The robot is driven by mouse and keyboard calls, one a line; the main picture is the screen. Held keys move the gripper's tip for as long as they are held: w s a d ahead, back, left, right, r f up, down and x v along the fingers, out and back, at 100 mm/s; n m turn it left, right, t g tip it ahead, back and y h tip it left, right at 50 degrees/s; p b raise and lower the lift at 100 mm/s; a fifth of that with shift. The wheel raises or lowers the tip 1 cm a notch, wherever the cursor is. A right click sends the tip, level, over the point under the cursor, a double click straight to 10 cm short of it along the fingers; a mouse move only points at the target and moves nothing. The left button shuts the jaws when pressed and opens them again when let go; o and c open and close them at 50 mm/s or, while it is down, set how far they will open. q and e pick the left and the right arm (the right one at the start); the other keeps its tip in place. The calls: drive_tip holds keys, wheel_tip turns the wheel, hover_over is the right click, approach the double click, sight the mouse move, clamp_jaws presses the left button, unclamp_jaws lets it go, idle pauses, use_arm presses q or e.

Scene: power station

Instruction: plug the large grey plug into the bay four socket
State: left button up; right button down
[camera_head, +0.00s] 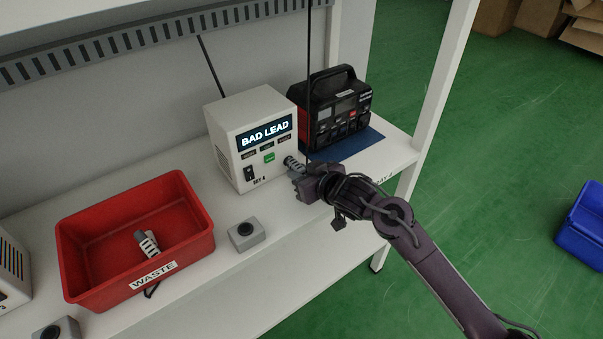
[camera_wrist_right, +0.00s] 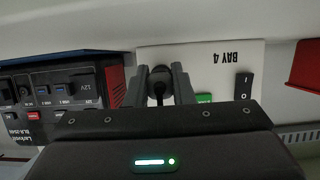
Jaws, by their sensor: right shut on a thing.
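The bay 4 unit (camera_head: 255,165) is a white box labelled BAY 4, with a lit display reading BAD LEAD. My right gripper (camera_head: 299,173) is at the lower right of its front, shut on a grey ribbed plug (camera_head: 291,163). The plug's far end is at or close to the box face; the bay four socket is hidden, so I cannot tell how far in it is. In the right wrist view the gripper's fingers (camera_wrist_right: 160,88) flank a dark round plug end, against the white bay 4 panel (camera_wrist_right: 215,60). My left gripper is not in view.
A red WASTE bin (camera_head: 85,230) holds another grey ribbed plug (camera_head: 148,243). A black power station (camera_head: 335,108) stands on a blue mat (camera_head: 365,146) right of bay 4. A small grey button box (camera_head: 246,235) sits in front. A black cable hangs close to my right gripper.

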idle(0.6)
drive_tip(key=shift+f+p, duration=0.1)
drive_tip(key=shift+p, duration=0.4)
idle(0.6)
drive_tip(key=shift+p, duration=0.35)
drive_tip(key=shift+p, duration=0.35)
idle(0.4)
drive_tip(key=shift+w+a, duration=0.25)
drive_tip(key=shift+w, duration=0.15)
idle(0.5)
drive_tip(key=c, duration=1.2)
unclamp_jaws()
drive_tip(key=shift+o, duration=0.2)
